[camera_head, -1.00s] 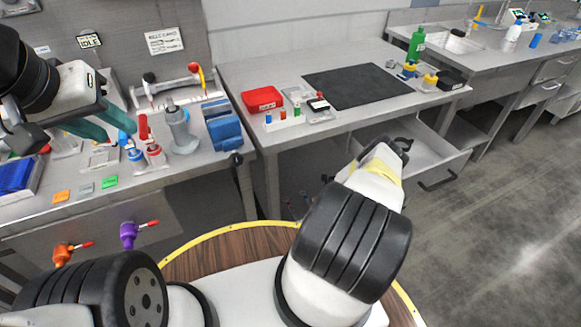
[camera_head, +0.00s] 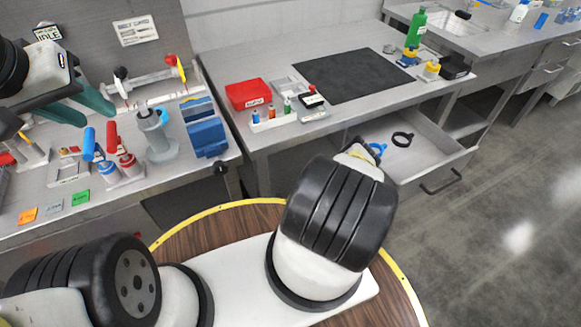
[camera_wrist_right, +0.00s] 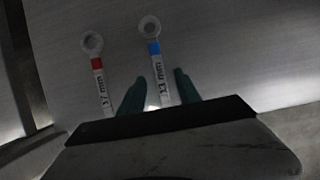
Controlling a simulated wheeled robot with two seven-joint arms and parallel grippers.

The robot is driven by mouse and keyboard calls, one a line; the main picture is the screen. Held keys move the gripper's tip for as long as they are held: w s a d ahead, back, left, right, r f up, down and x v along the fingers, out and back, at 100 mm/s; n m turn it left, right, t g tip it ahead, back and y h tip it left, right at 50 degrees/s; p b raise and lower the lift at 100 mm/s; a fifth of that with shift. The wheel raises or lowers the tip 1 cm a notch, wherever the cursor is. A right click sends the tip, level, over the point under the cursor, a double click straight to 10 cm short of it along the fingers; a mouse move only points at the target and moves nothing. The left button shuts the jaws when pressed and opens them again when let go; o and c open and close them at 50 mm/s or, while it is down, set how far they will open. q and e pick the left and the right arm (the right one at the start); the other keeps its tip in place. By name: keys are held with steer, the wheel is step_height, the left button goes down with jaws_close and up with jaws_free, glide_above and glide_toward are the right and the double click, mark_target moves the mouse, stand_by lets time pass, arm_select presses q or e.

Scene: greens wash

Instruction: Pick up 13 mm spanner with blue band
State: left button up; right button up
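In the right wrist view, a spanner with a blue band (camera_wrist_right: 154,49) lies on a pale grey surface. It has a ring end and a white label with dark print that is hard to read. My right gripper (camera_wrist_right: 159,76) is open, with one green finger on each side of the spanner's handle; I cannot tell whether they touch it. In the head view my right arm reaches to the open drawer, and its gripper is hidden behind the arm. My left gripper (camera_head: 98,117) is open and empty above the left bench.
A second spanner, with a red band (camera_wrist_right: 97,63), lies left of the blue-banded one. The open drawer (camera_head: 432,165) holds a black ring (camera_head: 402,139). A red tray (camera_head: 248,95) and a black mat (camera_head: 352,74) are on the bench above. A blue vise-like block (camera_head: 207,138) stands left.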

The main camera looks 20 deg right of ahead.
steer(key=shift+c, duration=0.4)
jaws_close()
steer(key=shift+d, duration=0.1)
